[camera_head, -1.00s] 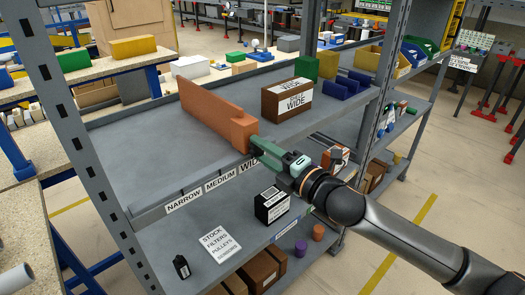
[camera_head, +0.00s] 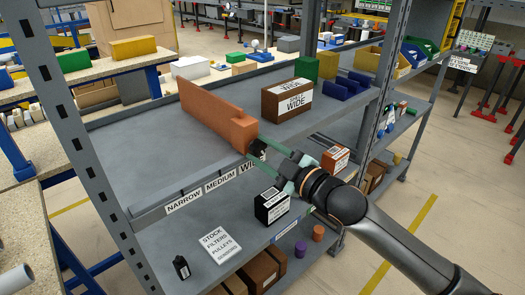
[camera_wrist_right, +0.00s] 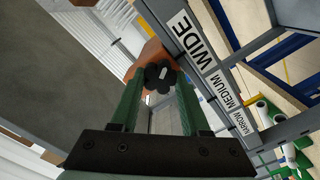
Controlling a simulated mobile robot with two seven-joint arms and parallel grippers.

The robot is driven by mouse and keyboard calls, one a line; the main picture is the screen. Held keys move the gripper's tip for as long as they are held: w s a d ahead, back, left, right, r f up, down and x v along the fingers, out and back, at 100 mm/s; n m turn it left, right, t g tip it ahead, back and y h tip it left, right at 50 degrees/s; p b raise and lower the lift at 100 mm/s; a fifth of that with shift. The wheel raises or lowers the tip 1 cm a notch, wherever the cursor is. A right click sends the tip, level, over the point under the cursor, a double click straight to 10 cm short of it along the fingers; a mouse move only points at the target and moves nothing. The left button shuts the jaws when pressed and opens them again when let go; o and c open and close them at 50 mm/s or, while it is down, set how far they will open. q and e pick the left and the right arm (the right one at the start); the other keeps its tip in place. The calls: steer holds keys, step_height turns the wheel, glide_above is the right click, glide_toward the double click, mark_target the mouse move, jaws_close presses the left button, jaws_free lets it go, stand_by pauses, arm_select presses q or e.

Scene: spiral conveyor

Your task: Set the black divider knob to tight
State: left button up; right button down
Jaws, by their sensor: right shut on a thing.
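The orange divider (camera_head: 210,113) stands upright on the upper grey shelf, its front end above the WIDE label (camera_head: 247,168). The black divider knob (camera_head: 257,149) sits at the front end of the divider. My right gripper (camera_head: 258,159) is at the shelf's front edge, shut on the knob. In the right wrist view the lobed black knob (camera_wrist_right: 160,77) lies between the two green fingers, with the orange divider behind it. The NARROW label (camera_head: 184,201) and MEDIUM label (camera_head: 220,182) lie to the left along the edge. No label reading "tight" shows. My left gripper is not in view.
A brown box marked WIDE (camera_head: 287,100) stands right of the divider. Left of the divider, the shelf is bare. A grey shelf post (camera_head: 92,140) rises at the left. The lower shelf holds a black box (camera_head: 271,206) and a STOCK sign (camera_head: 219,244).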

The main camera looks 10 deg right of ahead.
steer(key=m, duration=0.5)
steer(key=shift+m, duration=2.5)
steer(key=shift+c, duration=1.9)
jaws_free()
steer(key=shift+d, duration=0.1)
steer(key=b+v, duration=0.2)
steer(key=v, duration=1)
steer(key=shift+s, duration=0.2)
